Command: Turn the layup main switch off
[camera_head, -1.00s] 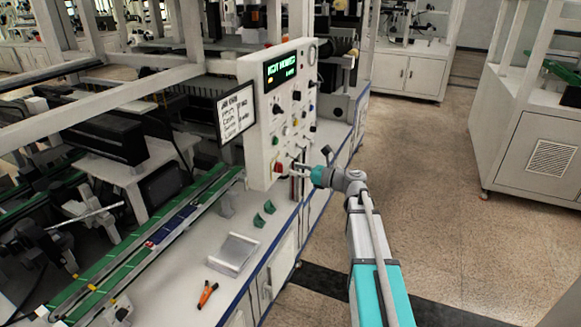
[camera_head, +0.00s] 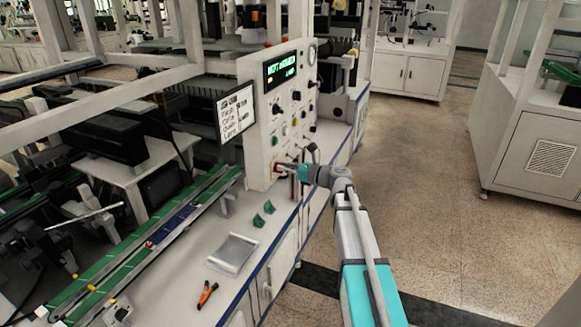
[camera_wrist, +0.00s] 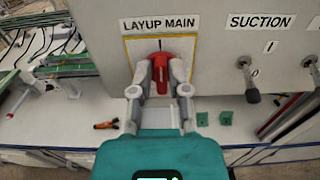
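The layup main switch (camera_wrist: 160,72) is a red handle on a yellow-bordered plate under the "LAYUP MAIN" label (camera_wrist: 160,25) in the wrist view. The handle stands upright over a short mark at the top of the plate. My gripper (camera_wrist: 161,74) has one finger on each side of the handle and looks shut on it, with red filling the gap. The fingers hide the handle's sides and part of the plate. In the head view my gripper (camera_head: 283,168) is at the lower edge of the white control panel (camera_head: 258,140).
A suction switch (camera_wrist: 253,85) with a black-tipped lever is right of the main switch. The panel display (camera_head: 283,69) lights green. The bench below holds green brackets (camera_head: 263,214), a metal tray (camera_head: 234,254) and orange-handled pliers (camera_head: 207,294). Open floor lies to the right.

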